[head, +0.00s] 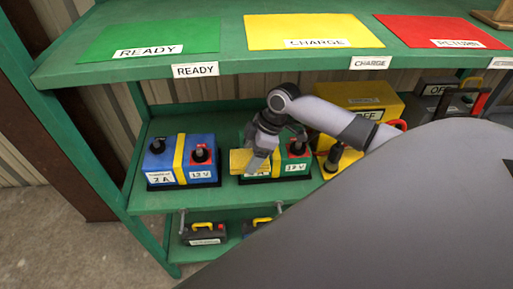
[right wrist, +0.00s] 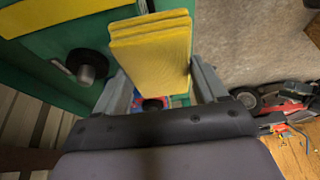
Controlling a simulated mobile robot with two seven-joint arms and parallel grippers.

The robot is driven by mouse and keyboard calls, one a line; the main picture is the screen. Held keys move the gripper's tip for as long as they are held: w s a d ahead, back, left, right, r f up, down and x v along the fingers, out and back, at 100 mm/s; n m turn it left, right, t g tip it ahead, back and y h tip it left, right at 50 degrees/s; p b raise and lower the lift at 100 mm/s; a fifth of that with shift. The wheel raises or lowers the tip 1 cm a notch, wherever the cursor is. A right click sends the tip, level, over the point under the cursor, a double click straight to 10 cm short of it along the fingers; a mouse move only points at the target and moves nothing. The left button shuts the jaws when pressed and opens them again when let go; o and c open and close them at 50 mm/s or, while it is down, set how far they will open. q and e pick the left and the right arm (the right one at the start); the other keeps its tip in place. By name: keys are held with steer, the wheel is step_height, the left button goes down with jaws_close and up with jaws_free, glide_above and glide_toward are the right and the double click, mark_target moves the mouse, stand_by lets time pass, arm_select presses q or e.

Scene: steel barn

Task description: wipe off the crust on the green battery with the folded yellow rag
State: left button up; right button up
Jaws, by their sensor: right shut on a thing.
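The green battery (head: 291,168) stands on the middle shelf, with a yellow band, a white label and a red terminal at its right. My right gripper (head: 259,157) is over its left part and hides much of its top. That gripper is shut on the folded yellow rag (head: 241,161), which is at the battery's left front. In the right wrist view the rag (right wrist: 152,52) is a layered block between the two fingers, with a black terminal (right wrist: 88,65) to its left. I cannot make out the crust, nor whether the rag touches the battery. My left gripper is not in view.
A blue battery (head: 181,162) stands left on the same green shelf (head: 222,198). A yellow box (head: 357,100) stands behind to the right. The upper shelf, with green, yellow and red mats, overhangs the work. A large grey shape covers the lower right.

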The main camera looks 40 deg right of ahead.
steer(key=shift+s+d+p, duration=0.45)
steer(key=shift+s+d, duration=0.1)
steer(key=shift+d, duration=0.2)
steer(key=shift+s+d+f, duration=0.15)
steer(key=shift+s+d, duration=0.45)
steer(key=shift+d, duration=0.35)
steer(key=shift+w+a, duration=0.55)
steer(key=shift+a, duration=0.35)
steer(key=shift+w+a, duration=0.5)
steer(key=shift+a, duration=0.35)
steer(key=shift+s+d+r, duration=0.15)
steer(key=shift+s+d, duration=0.3)
steer(key=shift+d, duration=0.4)
steer(key=shift+s+d+r, duration=0.1)
steer(key=shift+s+d, duration=0.35)
steer(key=shift+d, duration=0.35)
steer(key=shift+w+a+f, duration=0.1)
steer(key=shift+w+a, duration=0.4)
steer(key=shift+a, duration=0.35)
steer(key=shift+w+a+f, duration=0.1)
steer(key=shift+w+a, duration=0.4)
steer(key=shift+a, duration=0.3)
steer(key=shift+r, duration=0.15)
steer(key=shift+r, duration=2.95)
